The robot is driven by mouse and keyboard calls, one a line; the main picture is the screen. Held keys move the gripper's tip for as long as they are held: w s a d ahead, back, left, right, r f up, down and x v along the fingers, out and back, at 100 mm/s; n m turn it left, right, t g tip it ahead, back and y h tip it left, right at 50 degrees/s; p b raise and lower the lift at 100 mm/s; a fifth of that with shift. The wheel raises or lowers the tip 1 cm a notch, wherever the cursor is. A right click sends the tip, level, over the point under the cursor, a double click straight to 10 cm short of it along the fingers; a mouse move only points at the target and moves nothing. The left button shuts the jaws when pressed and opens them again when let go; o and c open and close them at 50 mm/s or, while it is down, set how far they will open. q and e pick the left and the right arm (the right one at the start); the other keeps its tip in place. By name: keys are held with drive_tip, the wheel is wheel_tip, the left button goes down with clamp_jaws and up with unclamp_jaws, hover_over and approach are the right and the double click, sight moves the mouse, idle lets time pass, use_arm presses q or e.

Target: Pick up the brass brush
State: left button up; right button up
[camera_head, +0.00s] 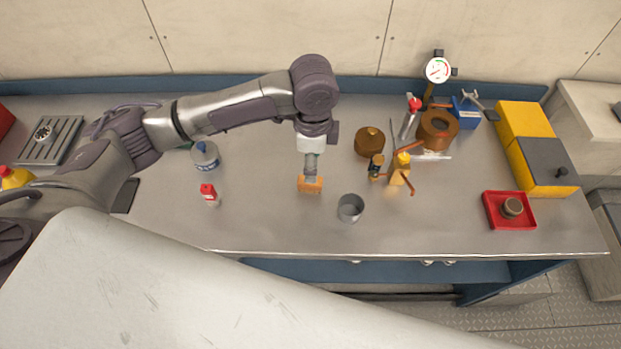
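My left arm reaches in from the left over the grey workbench (265,222). My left gripper (311,175) points straight down near the middle of the bench. Directly below it is a small orange-tan block (311,187), which looks like the brass brush, though its bristles cannot be made out. The fingertips are at or just above the top of the block. The fingers look narrow from here, and I cannot tell whether they grip it. My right gripper is not in view.
A grey metal cup (350,208) stands close to the right of the block. A red-capped bottle (209,195) and a blue-and-white container (205,156) are left. A red tray (490,211) is farther right. The front middle is clear.

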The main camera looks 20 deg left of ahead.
use_arm(q)
drive_tip(key=f, duration=0.3)
drive_tip(key=shift+w, duration=0.2)
drive_tip(key=f+p, duration=0.1)
drive_tip(key=f, duration=0.2)
drive_tip(key=shift+a+f, duration=0.1)
drive_tip(key=shift+a, duration=0.1)
drive_tip(key=shift+w+f+p, duration=0.15)
drive_tip(key=shift+f+p, duration=0.25)
drive_tip(key=shift+f, duration=1.15)
drive_tip(key=c, duration=0.6)
clamp_jaws()
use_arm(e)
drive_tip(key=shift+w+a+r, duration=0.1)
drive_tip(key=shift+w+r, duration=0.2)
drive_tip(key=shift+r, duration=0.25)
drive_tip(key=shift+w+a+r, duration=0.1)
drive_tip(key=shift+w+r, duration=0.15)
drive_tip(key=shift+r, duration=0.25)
use_arm(q)
drive_tip(key=shift+r, duration=0.1)
